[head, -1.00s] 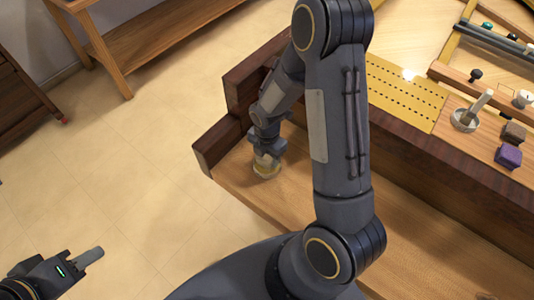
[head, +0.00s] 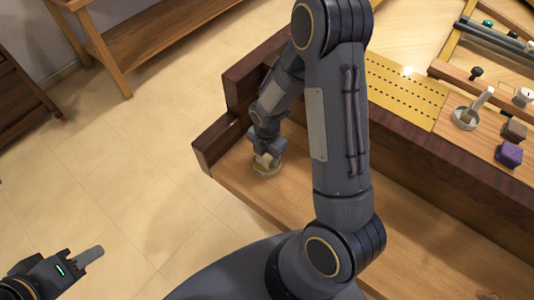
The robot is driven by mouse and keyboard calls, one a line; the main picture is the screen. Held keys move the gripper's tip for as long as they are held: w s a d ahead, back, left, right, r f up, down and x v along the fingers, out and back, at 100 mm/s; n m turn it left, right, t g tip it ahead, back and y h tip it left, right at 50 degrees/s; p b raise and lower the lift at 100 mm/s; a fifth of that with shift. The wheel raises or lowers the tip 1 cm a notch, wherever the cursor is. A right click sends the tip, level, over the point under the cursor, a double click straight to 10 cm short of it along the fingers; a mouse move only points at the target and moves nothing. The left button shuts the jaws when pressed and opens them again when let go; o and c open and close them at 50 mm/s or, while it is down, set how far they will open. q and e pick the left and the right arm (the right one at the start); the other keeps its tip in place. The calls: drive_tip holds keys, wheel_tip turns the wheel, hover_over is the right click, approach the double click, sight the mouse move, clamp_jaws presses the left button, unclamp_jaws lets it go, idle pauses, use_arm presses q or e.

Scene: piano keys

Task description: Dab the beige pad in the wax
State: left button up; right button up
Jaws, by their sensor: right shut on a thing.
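My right gripper (head: 265,157) reaches down at the left end of the wooden ledge, shut on a small beige block that looks like the beige pad (head: 263,160). The pad is at a low round tin (head: 268,172), which looks like the wax container. The pad overlaps the tin in this view; whether it touches the wax inside cannot be told. My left gripper (head: 92,254) is at the lower left over the floor, far from the tin. Its fingers show as one grey tip, and its opening is unclear.
A purple block (head: 509,154) and a dark brown block (head: 514,131) sit on the wooden top at the right, beside a round dish with a pestle-like stick (head: 466,118). A dark wooden step (head: 215,145) borders the ledge's left end. The ledge (head: 290,205) is otherwise mostly clear.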

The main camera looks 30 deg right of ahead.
sight(266, 155)
drive_tip(key=shift+s+f+b, duration=0.1)
drive_tip(key=shift+f+b, duration=0.35)
idle(1.3)
drive_tip(key=shift+r, duration=0.15)
drive_tip(key=shift+r+p, duration=2.7)
drive_tip(key=shift+r, duration=0.75)
drive_tip(key=m, duration=0.1)
drive_tip(key=w+m, duration=0.1)
drive_tip(key=m, duration=0.1)
drive_tip(key=a+r+m, duration=0.1)
drive_tip(key=shift+w+m, duration=0.15)
drive_tip(key=shift+m, duration=0.25)
drive_tip(key=w+a+r+m, duration=0.3)
drive_tip(key=r+m, duration=0.1)
drive_tip(key=m, duration=1.3)
drive_tip(key=shift+a+m, duration=0.3)
